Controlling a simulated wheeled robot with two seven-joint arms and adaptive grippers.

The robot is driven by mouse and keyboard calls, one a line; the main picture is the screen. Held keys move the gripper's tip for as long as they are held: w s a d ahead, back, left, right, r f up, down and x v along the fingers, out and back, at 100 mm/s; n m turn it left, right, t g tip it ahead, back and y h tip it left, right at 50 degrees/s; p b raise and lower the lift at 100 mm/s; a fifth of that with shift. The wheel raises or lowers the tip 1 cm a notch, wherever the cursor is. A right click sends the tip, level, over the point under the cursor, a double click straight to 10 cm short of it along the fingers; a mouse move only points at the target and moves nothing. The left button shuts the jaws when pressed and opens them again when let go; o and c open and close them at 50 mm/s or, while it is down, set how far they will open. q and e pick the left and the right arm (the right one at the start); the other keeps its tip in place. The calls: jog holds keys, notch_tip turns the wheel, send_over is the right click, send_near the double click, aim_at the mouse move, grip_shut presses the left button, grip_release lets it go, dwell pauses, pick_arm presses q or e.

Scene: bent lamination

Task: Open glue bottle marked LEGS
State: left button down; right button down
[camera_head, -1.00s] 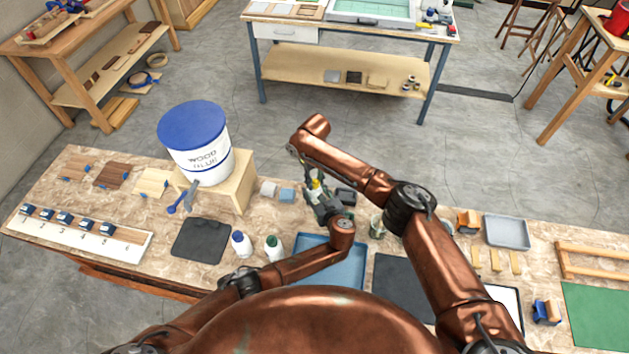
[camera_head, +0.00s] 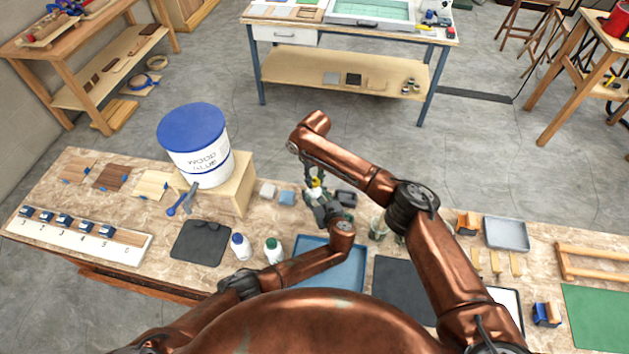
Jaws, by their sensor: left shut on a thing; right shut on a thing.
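A small bottle with a yellow top (camera_head: 316,183) shows between my two grippers above the back of the workbench; its label cannot be read. My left gripper (camera_head: 319,199) is shut on it from below and in front, mostly covered by its own wrist. My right gripper (camera_head: 311,177) comes down from above and is shut at the bottle's yellow top. The fingertips are small and partly hidden. Two other white bottles, one with a blue cap (camera_head: 240,246) and one with a green cap (camera_head: 272,250), stand upright on the bench, apart from both grippers.
A large white wood glue bucket (camera_head: 195,150) with a blue lid stands on a wooden block at the left. A blue tray (camera_head: 345,275) lies in front of my grippers. A dark mat (camera_head: 201,243) lies at left; small blocks (camera_head: 287,198) sit beside the grippers.

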aim_at(315, 178)
dwell(0.3)
jog(key=shift+r, duration=2.05)
pick_arm(q)
jog(key=c, duration=1)
grip_release()
jog(key=shift+c, duration=0.2)
